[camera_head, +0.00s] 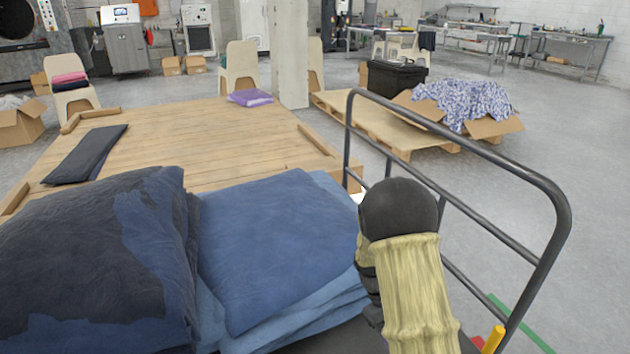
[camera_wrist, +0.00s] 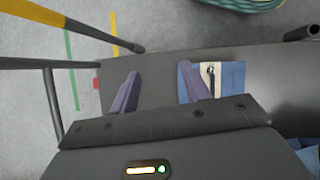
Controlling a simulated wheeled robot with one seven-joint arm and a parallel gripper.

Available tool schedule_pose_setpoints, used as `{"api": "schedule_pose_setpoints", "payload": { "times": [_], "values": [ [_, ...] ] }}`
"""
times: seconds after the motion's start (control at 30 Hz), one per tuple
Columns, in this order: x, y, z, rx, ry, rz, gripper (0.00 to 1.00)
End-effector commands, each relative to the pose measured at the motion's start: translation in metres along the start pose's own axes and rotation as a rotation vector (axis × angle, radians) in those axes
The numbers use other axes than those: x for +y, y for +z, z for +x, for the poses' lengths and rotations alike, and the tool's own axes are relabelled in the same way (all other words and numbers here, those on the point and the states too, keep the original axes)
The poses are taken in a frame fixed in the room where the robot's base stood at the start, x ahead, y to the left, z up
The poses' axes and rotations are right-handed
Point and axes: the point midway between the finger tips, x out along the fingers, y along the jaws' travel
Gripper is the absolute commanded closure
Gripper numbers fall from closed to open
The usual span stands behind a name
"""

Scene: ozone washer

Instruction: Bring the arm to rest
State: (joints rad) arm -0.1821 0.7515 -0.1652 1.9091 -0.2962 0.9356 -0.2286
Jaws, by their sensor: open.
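My gripper (camera_wrist: 160,90) shows in the wrist view with its two purple fingers well apart and nothing between them. It is over a dark flat cart platform (camera_wrist: 155,68). A blue folded cloth (camera_wrist: 232,78) with a dark and white detail lies just beyond the right finger. I cannot tell the gap between fingers and platform. In the head view my arm, with a pale yellow sleeve and black joint, stands bent at the lower right. The gripper itself is hidden there.
Blue folded stacks (camera_head: 275,245) and a dark blue pile (camera_head: 95,255) fill the near left. The cart's black rail (camera_head: 470,150) rises beside my arm. A wooden platform (camera_head: 210,145) lies beyond. Grey floor (camera_head: 575,150) is clear at the right.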

Motion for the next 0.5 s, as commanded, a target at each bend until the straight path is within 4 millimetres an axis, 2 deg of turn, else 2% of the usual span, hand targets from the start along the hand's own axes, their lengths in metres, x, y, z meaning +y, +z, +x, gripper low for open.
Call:
{"api": "schedule_pose_setpoints", "payload": {
  "times": [0.03,0.2,0.5],
  "values": [
    [-0.004,0.01,-0.011,0.052,-0.019,0.031,0.53],
    [-0.02,0.036,-0.036,0.217,-0.078,0.137,0.53],
    [-0.048,0.086,-0.073,0.485,-0.161,0.332,0.53]
  ]
}}
